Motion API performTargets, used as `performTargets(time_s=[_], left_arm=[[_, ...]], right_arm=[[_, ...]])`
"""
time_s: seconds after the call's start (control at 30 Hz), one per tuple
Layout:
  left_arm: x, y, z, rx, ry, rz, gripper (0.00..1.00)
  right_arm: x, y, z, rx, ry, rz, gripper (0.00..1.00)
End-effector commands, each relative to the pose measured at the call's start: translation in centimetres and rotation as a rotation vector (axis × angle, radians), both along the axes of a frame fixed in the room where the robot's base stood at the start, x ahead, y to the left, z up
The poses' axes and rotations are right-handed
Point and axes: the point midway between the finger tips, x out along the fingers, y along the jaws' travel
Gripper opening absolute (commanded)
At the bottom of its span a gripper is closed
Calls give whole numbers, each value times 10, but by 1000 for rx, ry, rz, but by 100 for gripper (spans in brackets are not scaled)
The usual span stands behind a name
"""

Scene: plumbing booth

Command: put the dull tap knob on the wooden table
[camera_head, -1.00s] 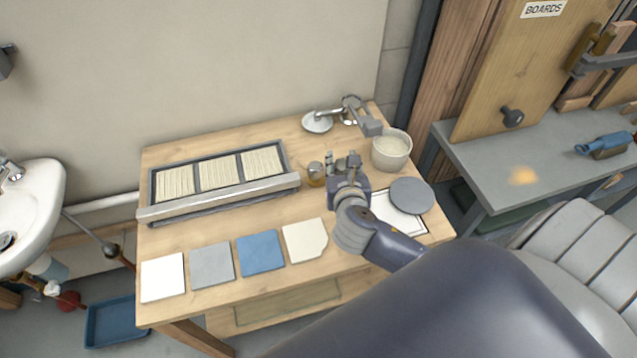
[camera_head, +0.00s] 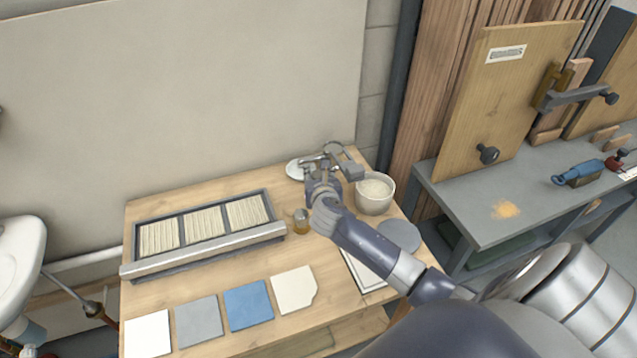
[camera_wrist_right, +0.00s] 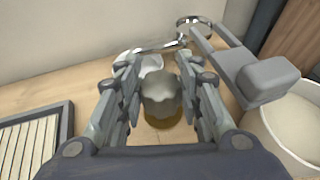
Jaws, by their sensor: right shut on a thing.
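The dull grey tap knob (camera_wrist_right: 162,92), with a lobed rim and a brownish part beneath it, sits between the fingers of my right gripper (camera_wrist_right: 160,100) in the right wrist view. The fingers are shut on it from both sides. In the head view my right gripper (camera_head: 322,168) is over the back right of the wooden table (camera_head: 225,277), and the knob is hidden there by the gripper. I cannot tell whether the knob touches the table. My left gripper is not in view.
A magnifier lamp (camera_head: 353,172) and a white bucket (camera_head: 374,196) stand close to the right gripper. Several tiles, including a blue tile (camera_head: 248,304), lie at the front.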

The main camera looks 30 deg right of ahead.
Motion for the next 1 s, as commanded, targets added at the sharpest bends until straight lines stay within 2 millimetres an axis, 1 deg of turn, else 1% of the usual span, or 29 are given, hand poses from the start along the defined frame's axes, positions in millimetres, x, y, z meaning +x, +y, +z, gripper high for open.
performTargets(time_s=[0.1, 0.2, 0.63, 0.67, 0.7, 0.73, 1.0], left_arm=[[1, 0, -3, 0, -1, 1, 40], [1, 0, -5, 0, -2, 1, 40], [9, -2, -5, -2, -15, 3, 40], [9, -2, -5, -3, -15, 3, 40], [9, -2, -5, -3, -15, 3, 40], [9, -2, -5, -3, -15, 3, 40], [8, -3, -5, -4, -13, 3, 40]], right_arm=[[1, 0, -20, 4, 3, -3, 7], [2, -1, -31, 1, 0, -3, 7], [2, -1, -38, 0, -1, -1, 7], [2, -1, -37, 0, -1, -1, 40], [1, -1, -37, 0, -1, -1, 49], [1, -1, -37, 0, -1, -1, 53], [1, -1, -37, 0, -1, -1, 53]])
